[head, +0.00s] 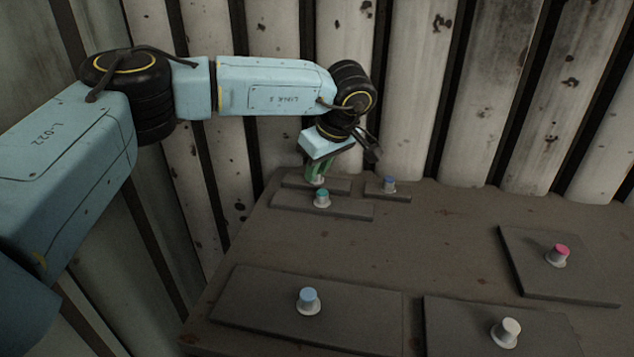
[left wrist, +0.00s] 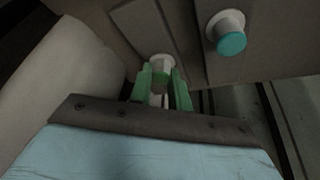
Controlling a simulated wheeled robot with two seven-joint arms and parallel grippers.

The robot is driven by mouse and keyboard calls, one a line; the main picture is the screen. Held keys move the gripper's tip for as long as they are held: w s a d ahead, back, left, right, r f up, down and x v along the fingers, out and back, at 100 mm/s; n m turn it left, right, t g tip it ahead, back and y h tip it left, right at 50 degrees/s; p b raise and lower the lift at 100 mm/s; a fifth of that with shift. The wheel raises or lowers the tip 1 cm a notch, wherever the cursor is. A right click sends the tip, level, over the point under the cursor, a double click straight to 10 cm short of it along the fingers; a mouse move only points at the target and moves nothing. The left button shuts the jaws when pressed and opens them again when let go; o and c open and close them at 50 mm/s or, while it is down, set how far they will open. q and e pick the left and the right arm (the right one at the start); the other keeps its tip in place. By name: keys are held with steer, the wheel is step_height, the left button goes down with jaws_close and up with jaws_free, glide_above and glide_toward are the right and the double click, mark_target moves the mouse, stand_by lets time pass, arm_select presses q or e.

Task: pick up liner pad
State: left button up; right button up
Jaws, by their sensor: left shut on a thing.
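Several flat dark grey plates with capped white knobs lie on the table, and no label shows which is the liner pad. My left gripper (head: 318,174) reaches down at the far left corner. The fingers partly hide this knob. The plate appears to lie flat on the table; I cannot tell whether it is lifted. My right gripper is not in view.
Close in front is a plate with a teal knob (head: 322,198); a small blue-knobbed plate (head: 373,190) is to its right. Blue (head: 308,300), white (head: 505,333) and pink (head: 558,255) knobs stand on nearer plates. Corrugated walls (head: 420,90) rise behind. The table middle (head: 420,240) is clear.

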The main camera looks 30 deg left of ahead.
arm_select(q)
steer(key=shift+r, duration=0.15)
jaws_close()
steer(key=shift+s+r, duration=0.1)
steer(key=shift+r, duration=0.1)
step_height(320, 180, up, 6)
steer(key=shift+d+r+p, duration=0.1)
steer(key=shift+r+p, duration=0.05)
steer(key=shift+p, duration=1.05)
steer(key=s+d, duration=0.2)
steer(key=s, duration=0.7)
steer(key=s+d, duration=0.3)
steer(key=s, duration=0.6)
steer(key=shift+s+a+r+p, duration=0.1)
steer(key=shift+s+r+p, duration=0.1)
steer(key=shift+r+p, duration=0.55)
steer(key=shift+s+d+r+p, duration=0.15)
steer(key=shift+r+p, duration=0.35)
steer(key=shift+r, duration=0.45)
steer(key=shift+s+a+r+p, duration=0.2)
steer(key=shift+r+p, duration=0.4)
steer(key=shift+r, duration=0.25)
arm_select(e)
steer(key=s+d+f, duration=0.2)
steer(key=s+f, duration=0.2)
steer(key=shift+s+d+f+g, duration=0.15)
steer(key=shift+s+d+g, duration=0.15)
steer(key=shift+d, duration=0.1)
